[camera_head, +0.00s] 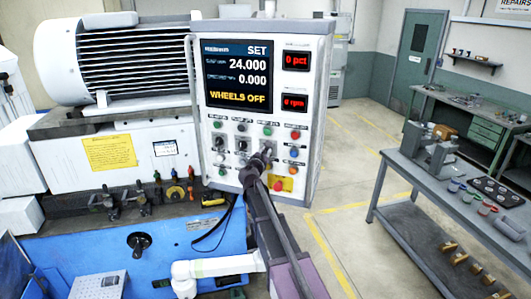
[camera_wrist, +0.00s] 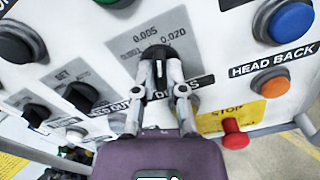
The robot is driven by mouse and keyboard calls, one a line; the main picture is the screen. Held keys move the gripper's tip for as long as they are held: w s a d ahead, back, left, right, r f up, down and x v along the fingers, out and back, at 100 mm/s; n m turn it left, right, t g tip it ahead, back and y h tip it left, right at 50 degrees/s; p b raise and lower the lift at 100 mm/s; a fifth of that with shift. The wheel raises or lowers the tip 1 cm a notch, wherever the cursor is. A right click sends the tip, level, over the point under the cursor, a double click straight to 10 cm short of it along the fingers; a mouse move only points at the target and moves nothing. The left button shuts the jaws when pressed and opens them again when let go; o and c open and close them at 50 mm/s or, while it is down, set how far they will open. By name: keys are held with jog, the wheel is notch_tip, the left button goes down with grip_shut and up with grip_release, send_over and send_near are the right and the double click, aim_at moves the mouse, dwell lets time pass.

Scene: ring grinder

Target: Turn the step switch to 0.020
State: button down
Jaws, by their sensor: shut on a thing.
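The step switch is a black knob (camera_wrist: 157,53) on a grey plate marked 0.005 at the top and 0.020 at the upper right; a third mark at the left is blurred. My gripper (camera_wrist: 159,72) has a finger on each side of the knob and is shut on it. The knob stands roughly upright in the wrist view, towards 0.005, but its exact pointer is hard to read. In the head view my gripper (camera_head: 262,160) is at the right-hand lower part of the control panel (camera_head: 212,150) and hides the knob.
A blue button (camera_wrist: 290,21), an orange button (camera_wrist: 270,83) and a red stop button (camera_wrist: 234,134) lie right of my gripper. Two black selector knobs (camera_wrist: 81,96) (camera_wrist: 36,114) lie left. The screen (camera_head: 240,75) reads 24.000, 0.000 and WHEELS OFF.

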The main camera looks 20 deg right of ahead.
jog(key=m, duration=0.5)
jog(key=shift+d+m, duration=0.1)
jog(key=shift+m, duration=0.2)
dwell(0.4)
jog(key=c, duration=0.7)
grip_release()
jog(key=v, duration=1.2)
jog(key=shift+f, duration=0.15)
